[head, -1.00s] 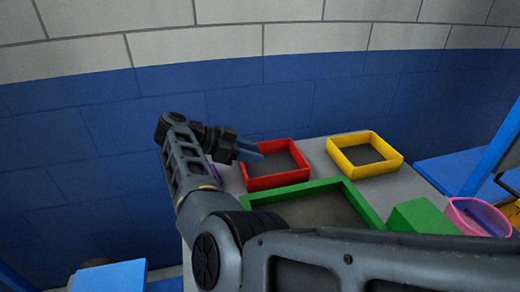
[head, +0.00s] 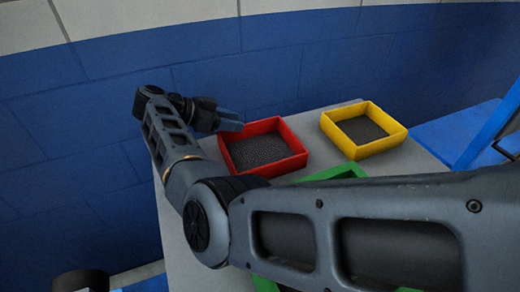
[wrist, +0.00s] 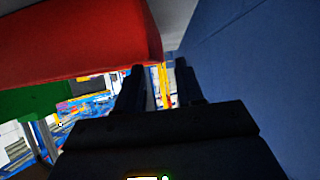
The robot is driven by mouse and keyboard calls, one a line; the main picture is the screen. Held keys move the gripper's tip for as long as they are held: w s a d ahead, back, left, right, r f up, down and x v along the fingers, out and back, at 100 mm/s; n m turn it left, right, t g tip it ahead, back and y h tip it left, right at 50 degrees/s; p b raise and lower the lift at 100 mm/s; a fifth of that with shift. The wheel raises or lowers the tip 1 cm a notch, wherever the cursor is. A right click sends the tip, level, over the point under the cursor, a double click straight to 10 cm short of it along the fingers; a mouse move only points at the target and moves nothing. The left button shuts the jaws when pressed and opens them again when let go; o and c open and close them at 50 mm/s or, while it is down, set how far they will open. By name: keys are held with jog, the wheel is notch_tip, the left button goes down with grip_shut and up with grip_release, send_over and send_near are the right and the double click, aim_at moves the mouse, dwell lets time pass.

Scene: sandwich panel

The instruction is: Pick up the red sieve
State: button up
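The red sieve (head: 296,160) is a square red frame with a dark mesh bottom, lying on the grey table. My gripper (head: 230,120) is at its back left corner in the head view, with the blue-grey fingers close to the rim. In the wrist view, the red sieve (wrist: 80,35) fills the upper left, beside the left finger. The two dark fingers of my gripper (wrist: 161,78) are apart, with background showing between them and no red wall there. Whether a finger touches the sieve cannot be told.
A yellow sieve (head: 391,141) lies right of the red one. A green frame (head: 335,173) is in front, mostly hidden by my arm. The grey table (head: 315,122) shows a bare strip between the red and yellow sieves. A blue wall (head: 80,120) stands close behind my gripper.

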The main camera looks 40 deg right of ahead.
jog(key=shift+x, duration=2.05)
jog(key=shift+s, duration=0.15)
grip_shut()
